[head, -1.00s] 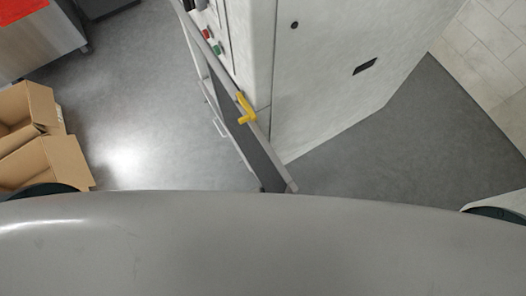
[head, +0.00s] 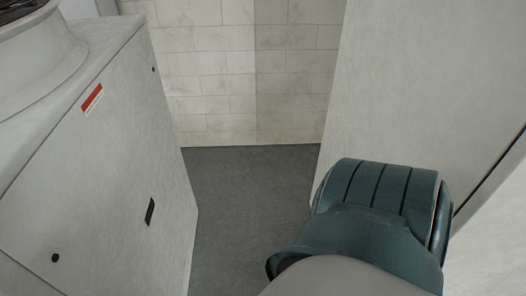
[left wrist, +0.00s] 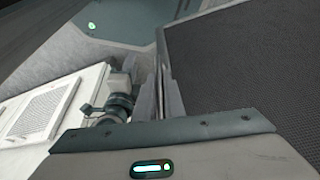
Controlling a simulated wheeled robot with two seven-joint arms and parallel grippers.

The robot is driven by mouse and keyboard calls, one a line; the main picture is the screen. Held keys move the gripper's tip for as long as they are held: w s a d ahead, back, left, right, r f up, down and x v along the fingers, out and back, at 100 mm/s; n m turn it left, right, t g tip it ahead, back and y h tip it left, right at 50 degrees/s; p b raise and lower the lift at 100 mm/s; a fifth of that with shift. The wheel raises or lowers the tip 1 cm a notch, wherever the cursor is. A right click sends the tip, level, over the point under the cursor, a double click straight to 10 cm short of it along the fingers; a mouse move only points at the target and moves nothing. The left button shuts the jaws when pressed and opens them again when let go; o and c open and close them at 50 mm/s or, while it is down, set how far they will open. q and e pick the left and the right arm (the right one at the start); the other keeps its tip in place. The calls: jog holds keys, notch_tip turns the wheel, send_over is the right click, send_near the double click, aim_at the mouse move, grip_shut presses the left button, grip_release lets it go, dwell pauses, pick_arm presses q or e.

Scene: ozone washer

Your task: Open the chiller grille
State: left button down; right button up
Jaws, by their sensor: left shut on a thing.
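In the left wrist view a dark mesh panel, which looks like the chiller grille (left wrist: 255,60), fills the right side. A thin edge along its left side runs between the fingers of my left gripper (left wrist: 159,85), which is shut on it. To the left of the panel I see pipe fittings (left wrist: 117,104) and a white vented box (left wrist: 45,112). The grille is not in the head view now. My right gripper is in neither current view.
In the head view a white cabinet (head: 110,170) stands at the left and a pale panel (head: 420,90) at the right. Between them grey floor (head: 240,200) runs back to a tiled wall (head: 225,75). My own teal arm part covers the lower right.

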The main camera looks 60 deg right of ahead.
pick_arm(q)
jog(key=c, duration=1.8)
grip_release()
jog(key=shift+c, duration=0.2)
jog(key=shift+r, duration=0.2)
jog(key=v, duration=1.7)
jog(key=shift+a+b, duration=0.2)
jog(key=shift+b, duration=0.15)
jog(key=shift+s, duration=0.1)
jog(key=w+a+f+n+y+b, duration=0.1)
jog(key=w+a+f+n, duration=0.15)
jog(key=a+f, duration=0.45)
jog(key=w+a+f+n+y, duration=0.1)
jog(key=w+a+f, duration=0.2)
jog(key=f, duration=0.9)
jog(key=w+a+f+n+b, duration=0.1)
jog(key=w+a+f, duration=0.1)
jog(key=a+f, duration=0.5)
jog(key=s+a+f+n+y+b, duration=0.1)
jog(key=s+a+f+n, duration=0.2)
jog(key=a+f, duration=0.4)
jog(key=s+a+f+n+y+b, duration=0.1)
jog(key=s+a+f+n, duration=0.2)
jog(key=s+a+f, duration=0.3)
notch_tip(320, 180, down, 3)
jog(key=shift+s+a+g, duration=0.3)
jog(key=shift+a, duration=0.2)
